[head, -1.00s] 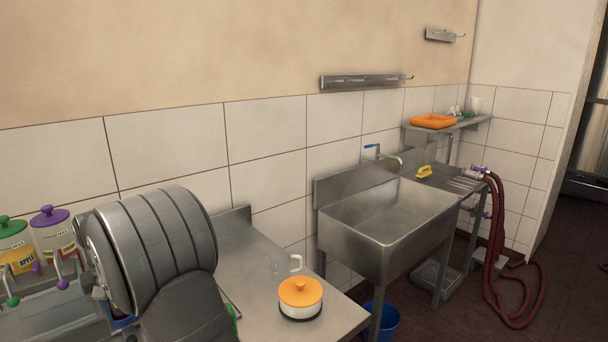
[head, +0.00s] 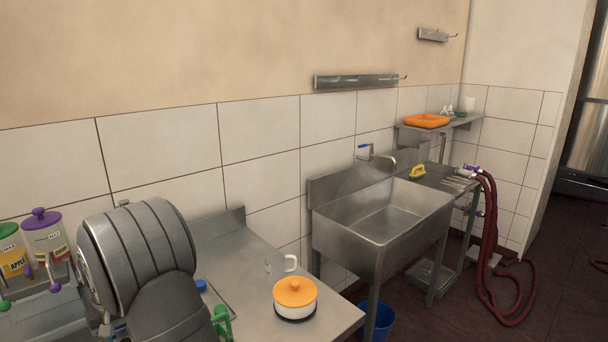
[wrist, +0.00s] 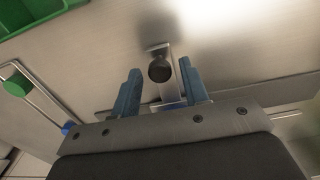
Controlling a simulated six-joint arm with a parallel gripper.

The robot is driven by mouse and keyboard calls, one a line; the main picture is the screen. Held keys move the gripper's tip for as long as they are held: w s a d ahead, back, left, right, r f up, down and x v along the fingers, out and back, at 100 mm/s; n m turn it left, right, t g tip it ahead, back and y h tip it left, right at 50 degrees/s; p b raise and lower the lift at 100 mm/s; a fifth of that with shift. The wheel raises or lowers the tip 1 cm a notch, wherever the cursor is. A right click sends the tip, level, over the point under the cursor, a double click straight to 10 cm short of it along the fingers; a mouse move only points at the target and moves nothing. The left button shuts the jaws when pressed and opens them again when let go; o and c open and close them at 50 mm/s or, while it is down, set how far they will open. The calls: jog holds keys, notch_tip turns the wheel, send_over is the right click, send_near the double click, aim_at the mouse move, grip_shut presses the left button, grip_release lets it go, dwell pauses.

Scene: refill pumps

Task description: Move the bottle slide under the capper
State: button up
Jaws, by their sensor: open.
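In the wrist view my gripper (wrist: 162,92) has two blue fingers set apart, with nothing clamped between them. A dark round knob (wrist: 160,70) on a metal bracket (wrist: 168,92) shows between and just beyond the fingertips. I cannot tell whether this knob belongs to the bottle slide, or whether a finger touches it. In the head view my arm hides my gripper and the work spot. No bottle or capper can be made out for certain.
The wrist view shows a green bin edge (wrist: 50,22) and a green knob (wrist: 17,84) on a bent rod. In the head view, pump jars (head: 45,235) stand left. A green part (head: 222,320) and an orange-lidded pot (head: 295,298) are on the steel counter (head: 240,262).

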jog(key=shift+c, duration=0.2)
jog(key=c, duration=0.6)
jog(key=shift+w+d, duration=3.7)
jog(key=shift+w, duration=0.05)
jog(key=shift+c, duration=0.2)
jog(key=o, duration=0.9)
jog(key=shift+r, duration=0.1)
notch_tip(320, 180, up, 17)
jog(key=shift+r, duration=0.15)
